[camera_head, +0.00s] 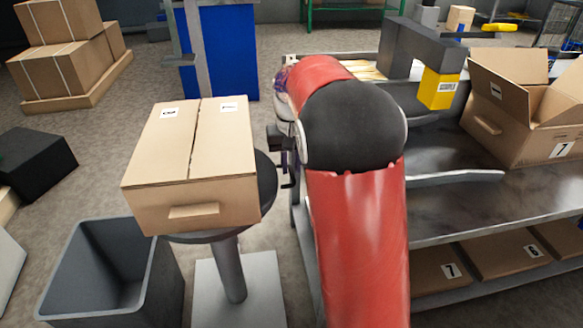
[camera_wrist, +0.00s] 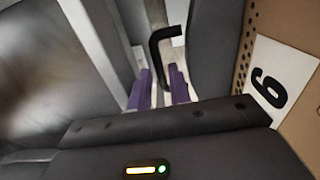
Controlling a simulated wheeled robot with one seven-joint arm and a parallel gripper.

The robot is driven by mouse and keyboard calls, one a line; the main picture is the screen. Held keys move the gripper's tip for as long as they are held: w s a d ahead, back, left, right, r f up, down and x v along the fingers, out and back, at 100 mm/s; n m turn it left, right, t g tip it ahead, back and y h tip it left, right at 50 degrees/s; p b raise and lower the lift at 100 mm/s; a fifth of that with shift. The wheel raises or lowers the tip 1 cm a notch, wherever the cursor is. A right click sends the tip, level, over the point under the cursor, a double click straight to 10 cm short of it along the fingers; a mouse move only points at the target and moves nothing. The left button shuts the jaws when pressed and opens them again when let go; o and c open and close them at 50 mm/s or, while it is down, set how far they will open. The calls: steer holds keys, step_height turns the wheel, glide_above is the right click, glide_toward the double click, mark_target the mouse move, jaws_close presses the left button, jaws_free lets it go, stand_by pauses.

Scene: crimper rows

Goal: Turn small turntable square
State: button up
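The small turntable (camera_head: 267,188) is a dark round disc on a grey post, mostly hidden under a closed cardboard box (camera_head: 190,150). The box sits slightly turned in the head view. A black bent handle (camera_head: 289,172) sticks out at the disc's right edge. In the wrist view the handle (camera_wrist: 158,45) hooks down between the purple fingertips of my gripper (camera_wrist: 159,90). The fingers are apart, with a visible gap around the handle; I cannot tell whether either touches it. In the head view my gripper is largely hidden behind my red arm.
A grey open bin (camera_head: 110,270) stands at the lower left of the turntable. A metal bench (camera_head: 455,200) with an open carton (camera_head: 530,110) and a grey-yellow machine (camera_head: 438,88) is at right. A blue cabinet (camera_head: 230,50) stands behind. Stacked boxes are at the far left.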

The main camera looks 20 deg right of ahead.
steer(key=shift+f, duration=0.6)
steer(key=shift+c, duration=0.2)
jaws_close()
steer(key=shift+s, duration=0.1)
